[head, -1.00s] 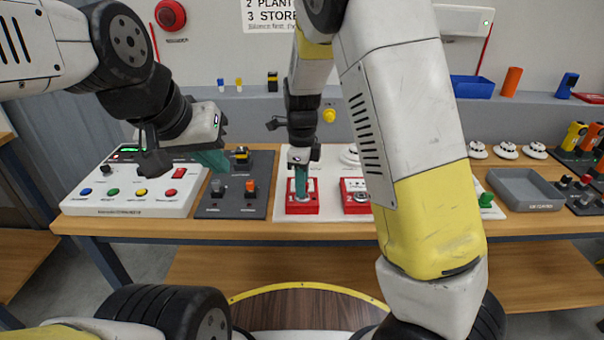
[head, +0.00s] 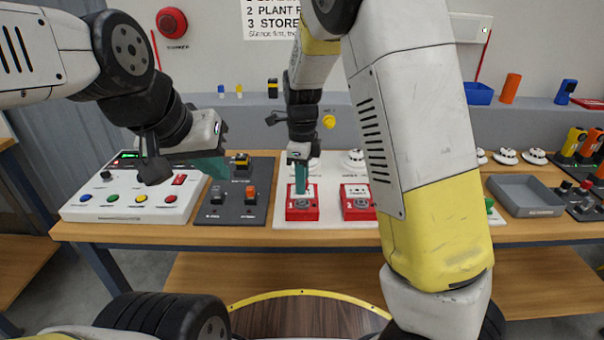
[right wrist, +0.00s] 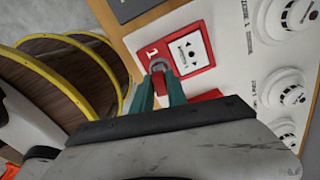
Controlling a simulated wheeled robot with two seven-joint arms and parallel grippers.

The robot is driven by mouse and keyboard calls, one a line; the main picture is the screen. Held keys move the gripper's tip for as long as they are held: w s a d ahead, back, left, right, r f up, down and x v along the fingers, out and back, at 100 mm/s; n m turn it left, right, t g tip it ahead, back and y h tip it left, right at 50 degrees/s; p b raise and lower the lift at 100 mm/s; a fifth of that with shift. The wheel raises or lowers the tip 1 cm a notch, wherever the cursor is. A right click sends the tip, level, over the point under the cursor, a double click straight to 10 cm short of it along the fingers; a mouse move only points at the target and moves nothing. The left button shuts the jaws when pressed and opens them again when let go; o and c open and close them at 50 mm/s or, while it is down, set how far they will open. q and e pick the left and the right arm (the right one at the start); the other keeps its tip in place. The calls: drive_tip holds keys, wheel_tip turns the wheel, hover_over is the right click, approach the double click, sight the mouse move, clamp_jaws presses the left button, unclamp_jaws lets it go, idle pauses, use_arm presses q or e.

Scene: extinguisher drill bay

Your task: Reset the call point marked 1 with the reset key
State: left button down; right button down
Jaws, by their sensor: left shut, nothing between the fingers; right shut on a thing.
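The call point marked 1 (head: 302,214) is a red box with a white face on a white board. It also shows in the right wrist view (right wrist: 199,62). My right gripper (head: 301,190) points down over it in the head view. In the right wrist view its teal fingers (right wrist: 161,92) are shut on the reset key, a small red piece (right wrist: 162,88). The key's front end is at the call point's edge beside the "1", by a grey round part; I cannot tell how deep it sits. My left gripper (head: 217,168) is shut and empty above the left panels.
A call point marked 2 (head: 357,208) stands just right of call point 1. White detectors (right wrist: 287,92) lie on the same board. A button console (head: 130,195) and a dark switch panel (head: 232,200) are to the left. A grey tray (head: 525,196) is at right.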

drive_tip(key=shift+r, duration=0.65)
